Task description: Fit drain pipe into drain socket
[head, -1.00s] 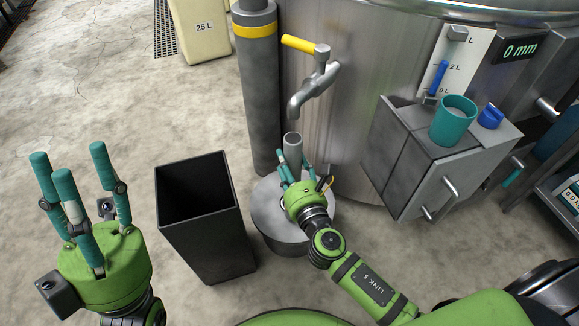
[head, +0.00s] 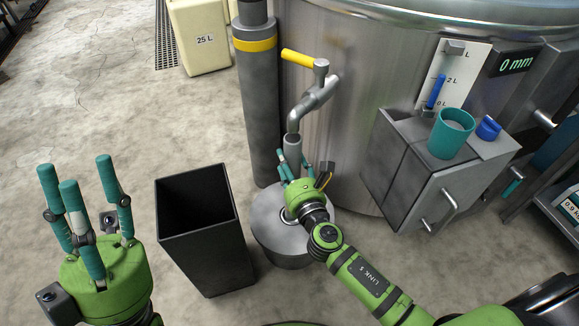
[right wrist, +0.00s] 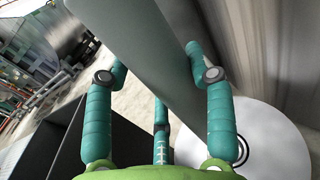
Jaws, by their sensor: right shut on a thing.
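The drain pipe (head: 292,158) is a plain grey tube, held roughly upright in my right gripper (head: 298,168). Its top is right at the mouth of the bent tap spout (head: 304,107); I cannot tell whether they touch. In the right wrist view the pipe (right wrist: 150,50) passes between the teal fingers, and its lower end is hidden. Below is a round grey drum (head: 268,225) with a pale top; a dark ring (right wrist: 242,152), possibly the drain socket, shows on it. My left gripper (head: 76,185) is open and empty, fingers up, at the left.
A tall open black bin (head: 205,240) stands left of the drum. A grey post (head: 258,110) with a yellow band stands behind. The steel vat (head: 370,60) and a box (head: 430,175) with a teal cup (head: 451,135) are on the right.

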